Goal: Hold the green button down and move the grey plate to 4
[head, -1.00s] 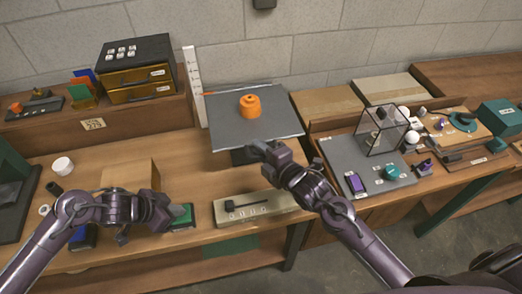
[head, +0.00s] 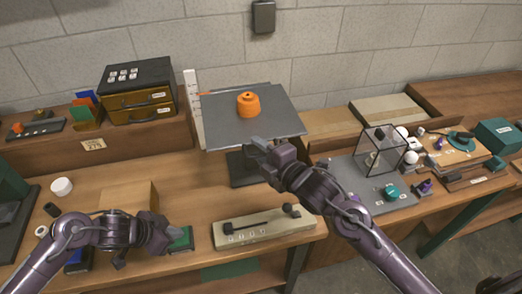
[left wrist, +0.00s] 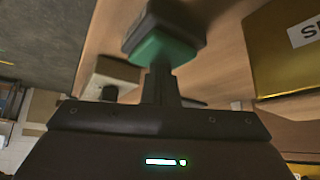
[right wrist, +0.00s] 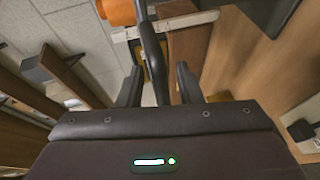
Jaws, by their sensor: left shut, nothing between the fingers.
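The grey plate (head: 270,118) is raised above its dark base (head: 241,170), with an orange weight (head: 248,105) on top. A white scale (head: 193,105) stands at its left; its numbers are too small to read. My right gripper (head: 254,151) is at the plate's front edge. In the right wrist view its fingers (right wrist: 158,85) are apart, with the dark plate edge between them. The green button (head: 181,238) is at the table's front. My shut left gripper (head: 167,240) is at it, and in the left wrist view the fingertips meet the green button (left wrist: 165,52). I cannot tell how far it is pressed.
A pale box with a dark lever (head: 265,230) lies between my arms. A cardboard block (head: 128,197) stands behind my left gripper. A glass case (head: 388,150) and small parts are at the right. A drawer box (head: 138,88) is at the back left.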

